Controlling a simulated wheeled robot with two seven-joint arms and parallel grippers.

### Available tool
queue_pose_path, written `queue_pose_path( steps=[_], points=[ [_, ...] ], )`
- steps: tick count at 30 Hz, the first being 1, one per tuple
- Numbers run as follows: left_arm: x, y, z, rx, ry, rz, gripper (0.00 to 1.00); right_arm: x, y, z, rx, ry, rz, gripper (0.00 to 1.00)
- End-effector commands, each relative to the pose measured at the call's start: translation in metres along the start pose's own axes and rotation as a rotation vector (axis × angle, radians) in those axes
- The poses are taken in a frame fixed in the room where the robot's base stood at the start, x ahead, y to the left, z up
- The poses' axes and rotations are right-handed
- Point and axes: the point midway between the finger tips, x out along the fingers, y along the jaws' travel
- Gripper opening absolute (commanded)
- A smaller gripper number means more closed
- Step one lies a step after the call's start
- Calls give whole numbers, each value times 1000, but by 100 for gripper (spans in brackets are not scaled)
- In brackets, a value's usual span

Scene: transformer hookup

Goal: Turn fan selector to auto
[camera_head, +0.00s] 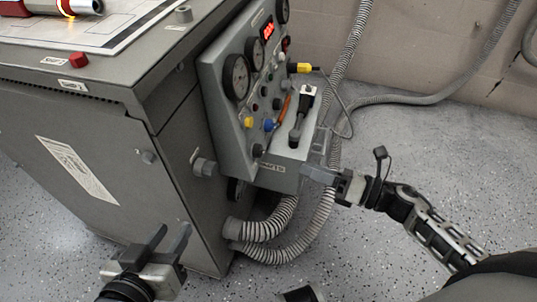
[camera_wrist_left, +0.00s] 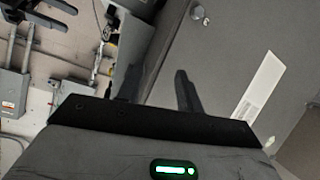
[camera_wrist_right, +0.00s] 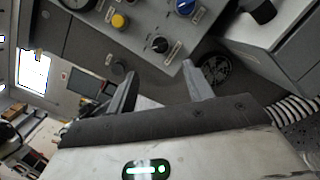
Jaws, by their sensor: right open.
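The grey control panel (camera_head: 222,90) on the cabinet carries gauges, lamps and knobs. A black rotary selector knob (camera_wrist_right: 160,45) with a small label sits at the panel's lower edge in the right wrist view; its lettering is too small to read, so I cannot tell whether it is the fan selector. A blue knob (camera_wrist_right: 185,7) and a yellow knob (camera_wrist_right: 118,20) are near it. My right gripper (camera_head: 318,172) is open and empty beside the lower tool tray, apart from the knobs. My left gripper (camera_head: 167,240) is open and empty in front of the cabinet's lower side.
A tray (camera_head: 282,178) below the panel holds a black-handled tool (camera_head: 300,118) and an orange-handled one (camera_head: 284,108). Grey corrugated hoses (camera_head: 275,250) run beneath it. A cable with a yellow plug (camera_head: 299,68) hangs at the right.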

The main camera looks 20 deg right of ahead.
Motion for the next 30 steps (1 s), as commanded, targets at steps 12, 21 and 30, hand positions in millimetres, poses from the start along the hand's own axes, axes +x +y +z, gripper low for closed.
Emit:
queue_pose_path(
  steps=[12,21,30],
  points=[
    [0,2,-2,2,30,9,36,88,0,0,3,-3,2,51],
    [-1,3,-5,2,45,12,36,111,0,0,5,-2,-1,51],
    [-2,4,-8,6,51,15,36,112,0,0,5,-1,-1,40]
  ],
)
